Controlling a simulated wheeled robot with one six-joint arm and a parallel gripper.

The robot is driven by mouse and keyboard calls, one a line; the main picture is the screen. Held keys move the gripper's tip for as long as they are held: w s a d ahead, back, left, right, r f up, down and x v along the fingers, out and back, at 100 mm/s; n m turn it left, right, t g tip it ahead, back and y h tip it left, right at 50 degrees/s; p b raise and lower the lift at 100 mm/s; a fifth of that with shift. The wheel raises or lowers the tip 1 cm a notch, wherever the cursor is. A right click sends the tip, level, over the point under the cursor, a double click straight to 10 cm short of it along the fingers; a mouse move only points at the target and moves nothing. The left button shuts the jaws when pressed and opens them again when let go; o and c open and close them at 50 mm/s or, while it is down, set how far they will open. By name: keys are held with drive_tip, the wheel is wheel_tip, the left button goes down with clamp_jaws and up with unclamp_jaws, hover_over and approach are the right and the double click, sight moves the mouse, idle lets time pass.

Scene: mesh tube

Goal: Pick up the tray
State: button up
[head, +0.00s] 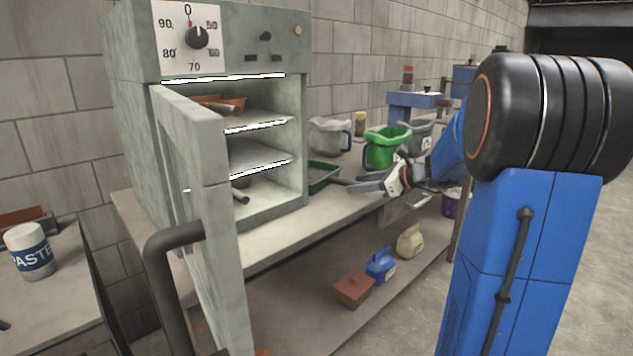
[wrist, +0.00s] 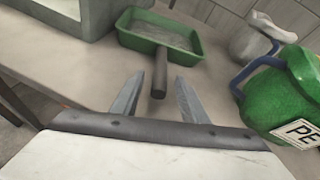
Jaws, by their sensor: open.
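A green tray (wrist: 190,42) with a grey inner surface lies on the bench; its dark cylindrical handle (wrist: 160,76) points toward me in the wrist view. My gripper (wrist: 153,88) is open, and the handle's end shows between its two fingers, apart from both as far as I can see. In the head view the tray (head: 322,178) sits just right of the oven, and my gripper (head: 368,184) is at its right, above the bench edge. The gripper partly hides the handle there.
The oven (head: 283,100) stands left with its door (head: 205,200) open and shelves inside. A green jug (head: 385,148) stands right of the tray, close to my gripper in the wrist view (wrist: 285,95). A grey jug (head: 330,137) stands behind. The bench (head: 300,232) front is clear.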

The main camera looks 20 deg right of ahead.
drive_tip(key=shift+x, duration=1.45)
clamp_jaws()
drive_tip(key=shift+r, duration=0.1)
